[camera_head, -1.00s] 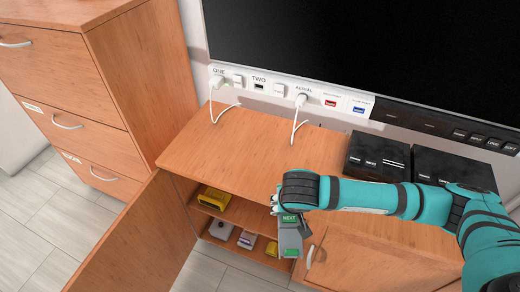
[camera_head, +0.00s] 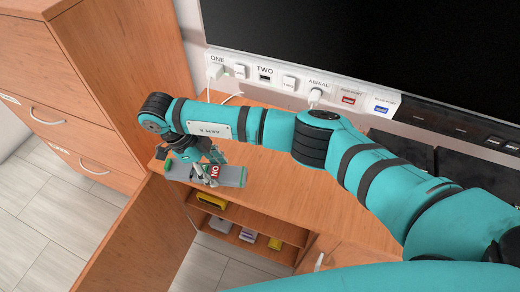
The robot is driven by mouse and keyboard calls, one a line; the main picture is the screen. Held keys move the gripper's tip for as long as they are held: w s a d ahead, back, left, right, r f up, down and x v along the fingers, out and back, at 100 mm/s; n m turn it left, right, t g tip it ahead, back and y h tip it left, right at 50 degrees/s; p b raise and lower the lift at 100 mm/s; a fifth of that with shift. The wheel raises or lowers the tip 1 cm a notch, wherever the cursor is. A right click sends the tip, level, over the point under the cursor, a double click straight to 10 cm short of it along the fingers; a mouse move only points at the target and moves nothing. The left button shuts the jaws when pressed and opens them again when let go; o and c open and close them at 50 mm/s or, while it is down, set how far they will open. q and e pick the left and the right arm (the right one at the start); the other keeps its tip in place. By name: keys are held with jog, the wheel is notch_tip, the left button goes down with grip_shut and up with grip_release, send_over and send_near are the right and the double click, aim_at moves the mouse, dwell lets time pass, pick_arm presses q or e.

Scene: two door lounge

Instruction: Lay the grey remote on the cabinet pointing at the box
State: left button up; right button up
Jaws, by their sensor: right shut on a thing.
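The grey remote (camera_head: 231,176) has green ends and a red label marked "NO". My right gripper (camera_head: 208,174) is shut on the remote's middle, at the left front part of the cabinet top (camera_head: 285,190). The remote lies roughly level, its long side running left to right along the front edge. I cannot tell whether it touches the wood. Two black boxes stand at the right of the cabinet top: one (camera_head: 402,146) shows partly behind my arm, the other (camera_head: 470,176) is also partly covered. My left gripper is not in view.
The cabinet's left door (camera_head: 130,245) stands open, showing shelves with a yellow item (camera_head: 212,200) and other small items. A socket strip (camera_head: 290,82) with plugged white cables runs below the black screen (camera_head: 370,50). A wooden drawer unit (camera_head: 75,85) stands at left.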

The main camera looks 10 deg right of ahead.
aim_at(242, 171)
jog(key=shift+d+r, duration=0.1)
jog(key=shift+d, duration=0.25)
jog(key=d+p, duration=0.1)
jog(key=d, duration=0.1)
jog(key=d+p, duration=0.2)
jog(key=d, duration=0.1)
jog(key=shift+s+d, duration=0.35)
jog(key=shift+s, duration=0.05)
jog(key=d, duration=0.2)
jog(key=d+p, duration=0.1)
jog(key=d, duration=0.1)
jog(key=d+f+p, duration=0.1)
jog(key=d, duration=0.2)
jog(key=shift+s+d, duration=0.1)
jog(key=shift+s, duration=0.15)
jog(key=shift+d+f, duration=0.15)
jog(key=shift+d, duration=0.35)
jog(key=shift+d+p, duration=0.25)
jog(key=shift+p, duration=0.1)
jog(key=shift+p+x, duration=0.55)
jog(key=shift+x, duration=0.8)
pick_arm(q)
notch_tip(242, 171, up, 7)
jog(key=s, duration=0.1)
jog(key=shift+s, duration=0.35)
pick_arm(e)
jog(key=shift+w+a+f, duration=0.15)
jog(key=shift+w+f, duration=0.05)
jog(key=shift+f, duration=0.4)
